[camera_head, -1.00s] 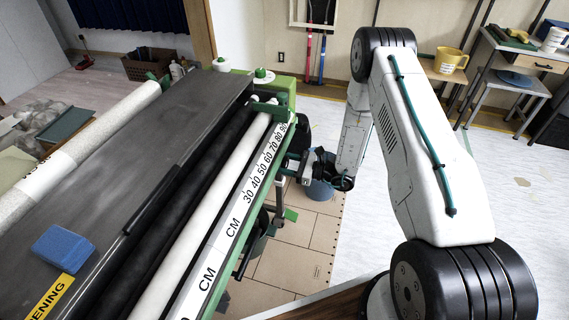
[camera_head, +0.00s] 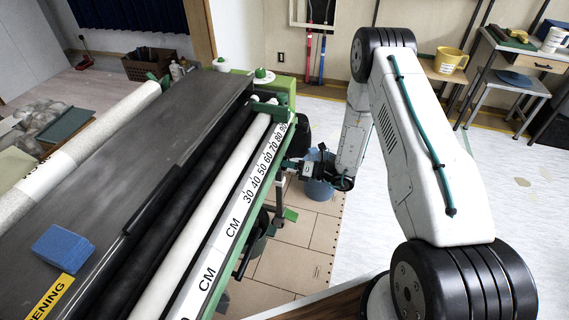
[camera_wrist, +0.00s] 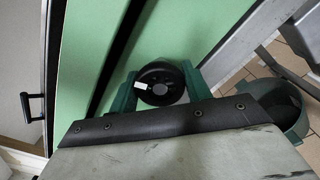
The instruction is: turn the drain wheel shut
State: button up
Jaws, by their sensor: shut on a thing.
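The drain wheel (camera_wrist: 161,84) is a small black round knob with a pale mark, set in front of the machine's light green side panel in the wrist view. The green fingers of my gripper (camera_wrist: 160,92) stand on either side of it and are shut on it. In the head view my gripper (camera_head: 298,165) reaches left to the machine's side below the far end of the ruler strip. The wheel cannot be made out clearly there.
The pasting machine (camera_head: 130,150) fills the left, with a blue sponge (camera_head: 62,248) on top. A blue bucket (camera_head: 321,188) stands on the floor sheet below my wrist. A green container (camera_wrist: 290,118) shows at right in the wrist view.

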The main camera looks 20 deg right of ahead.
jog(key=shift+m, duration=1.1)
jog(key=o, duration=1)
jog(key=v, duration=0.7)
jog(key=shift+s+d, duration=0.2)
jog(key=shift+d, duration=0.15)
